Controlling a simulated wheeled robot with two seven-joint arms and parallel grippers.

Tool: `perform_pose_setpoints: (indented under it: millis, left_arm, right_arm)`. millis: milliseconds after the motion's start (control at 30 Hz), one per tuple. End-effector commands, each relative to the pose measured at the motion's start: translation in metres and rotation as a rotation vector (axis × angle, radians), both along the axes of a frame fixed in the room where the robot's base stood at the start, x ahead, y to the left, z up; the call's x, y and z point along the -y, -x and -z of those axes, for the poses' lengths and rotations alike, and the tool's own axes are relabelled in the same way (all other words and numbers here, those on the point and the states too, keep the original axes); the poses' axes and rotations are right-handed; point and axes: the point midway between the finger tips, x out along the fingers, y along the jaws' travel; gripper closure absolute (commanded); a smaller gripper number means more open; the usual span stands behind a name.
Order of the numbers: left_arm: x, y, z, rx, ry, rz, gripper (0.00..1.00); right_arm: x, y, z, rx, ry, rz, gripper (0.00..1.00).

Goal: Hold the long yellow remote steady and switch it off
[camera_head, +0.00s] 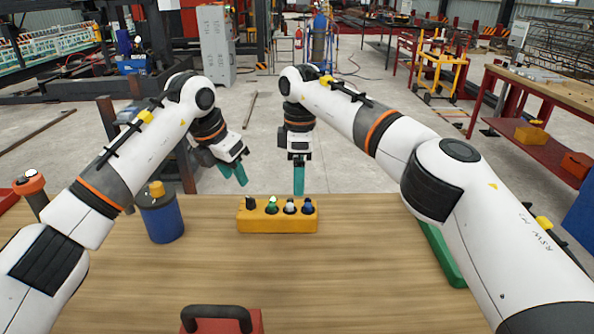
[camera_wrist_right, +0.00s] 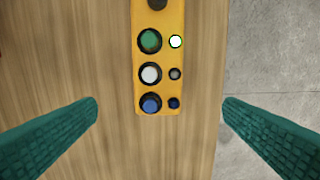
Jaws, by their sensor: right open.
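The long yellow remote (camera_head: 277,224) lies near the far edge of the wooden table, with a black knob at its left end and green, white and blue buttons. In the right wrist view the remote (camera_wrist_right: 159,58) runs down from the top edge, and the small light beside its green button glows. The lights beside white and blue look dark. My right gripper (camera_head: 299,180) is open above and behind the remote's right part, its fingers apart on either side in the wrist view. My left gripper (camera_head: 236,175) hangs behind the remote's left end, apart from it; its finger gap is unclear.
A blue canister (camera_head: 161,219) stands left of the remote. A red box with a black handle (camera_head: 222,321) is at the near edge. A green object (camera_head: 441,256) lies partly hidden by my right arm. The table (camera_head: 330,275) in front of the remote is clear.

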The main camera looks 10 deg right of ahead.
Motion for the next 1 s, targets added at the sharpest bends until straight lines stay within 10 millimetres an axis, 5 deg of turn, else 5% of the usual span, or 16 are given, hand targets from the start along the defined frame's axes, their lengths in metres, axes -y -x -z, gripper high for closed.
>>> perform_pose_setpoints:
  millis: [233,700,1000]
  left_arm:
    - [0.0,0.0,0.0,0.0,0.0,0.0,0.64]
    - [0.0,0.0,0.0,0.0,0.0,0.0,0.64]
    - [0.0,0.0,0.0,0.0,0.0,0.0,0.64]
  right_arm:
    - [-0.004,0.002,0.021,-0.012,0.018,0.001,0.09]
    - [-0.005,0.003,0.104,-0.01,0.016,0.001,0.09]
    - [-0.005,0.002,0.121,-0.007,0.015,0.001,0.09]
